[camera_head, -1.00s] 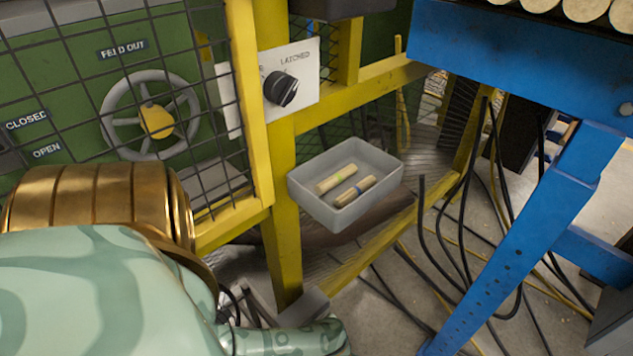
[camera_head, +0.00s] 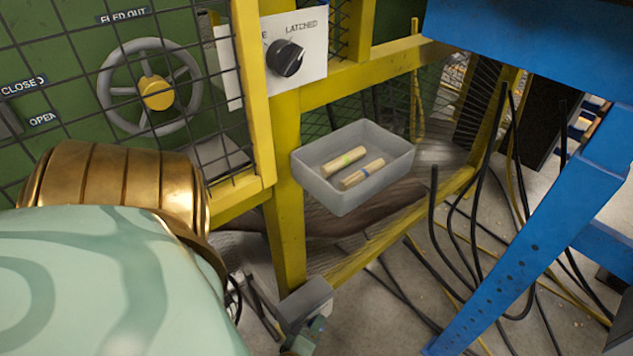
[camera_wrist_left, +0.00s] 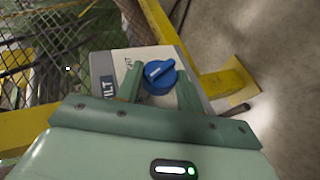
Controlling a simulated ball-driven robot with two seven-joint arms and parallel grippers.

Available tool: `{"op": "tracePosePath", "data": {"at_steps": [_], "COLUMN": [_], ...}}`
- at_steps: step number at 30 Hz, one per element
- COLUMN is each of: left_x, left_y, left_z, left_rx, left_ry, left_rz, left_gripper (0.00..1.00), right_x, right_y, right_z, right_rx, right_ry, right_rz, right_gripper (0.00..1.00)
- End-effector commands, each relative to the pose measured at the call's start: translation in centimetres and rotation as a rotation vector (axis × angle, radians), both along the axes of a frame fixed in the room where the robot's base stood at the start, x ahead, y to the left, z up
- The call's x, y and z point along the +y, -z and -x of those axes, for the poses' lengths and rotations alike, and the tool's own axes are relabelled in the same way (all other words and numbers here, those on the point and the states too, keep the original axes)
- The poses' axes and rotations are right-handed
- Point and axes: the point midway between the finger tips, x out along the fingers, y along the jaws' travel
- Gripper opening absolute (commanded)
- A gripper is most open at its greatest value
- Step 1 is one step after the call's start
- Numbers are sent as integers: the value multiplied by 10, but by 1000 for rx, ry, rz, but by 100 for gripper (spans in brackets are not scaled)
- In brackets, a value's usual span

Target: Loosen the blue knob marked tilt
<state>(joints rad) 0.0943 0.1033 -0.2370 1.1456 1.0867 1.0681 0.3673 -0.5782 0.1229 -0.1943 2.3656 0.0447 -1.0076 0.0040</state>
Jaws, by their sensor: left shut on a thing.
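The blue knob (camera_wrist_left: 158,79) sits on a pale grey box face (camera_wrist_left: 143,54) in the left wrist view, with a white pointer bar across its top. A dark label reading TILT (camera_wrist_left: 108,91) is on the box to the left of it. My left gripper (camera_wrist_left: 160,72) has one green finger on each side of the knob and is shut on it. In the head view a grey box (camera_head: 306,299) is at the foot of the yellow post, with a small part of my left gripper (camera_head: 304,337) below it. The knob is hidden there. My right gripper is not in view.
A grey bin (camera_head: 342,197) with two wooden pieces is on the yellow frame (camera_head: 288,210). A black selector knob (camera_head: 286,58), a grey handwheel (camera_head: 191,111) behind mesh, and a blue stand (camera_head: 520,240) are nearby. Dark cables (camera_head: 440,225) lie on the floor.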

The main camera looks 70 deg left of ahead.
Motion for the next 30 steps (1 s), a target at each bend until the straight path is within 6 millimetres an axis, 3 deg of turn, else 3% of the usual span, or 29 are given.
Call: {"op": "tracePosePath", "data": {"at_steps": [12, 30], "left_x": [-2, 0], "left_y": [6, 7], "left_z": [2, 3], "left_rx": [-233, -312], "left_ry": [-1, -4], "left_rz": [-72, -97], "left_gripper": [14, 14], "right_x": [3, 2], "right_y": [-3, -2], "right_z": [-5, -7], "right_rx": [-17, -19], "right_ry": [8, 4], "right_rz": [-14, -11], "right_gripper": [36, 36]}}
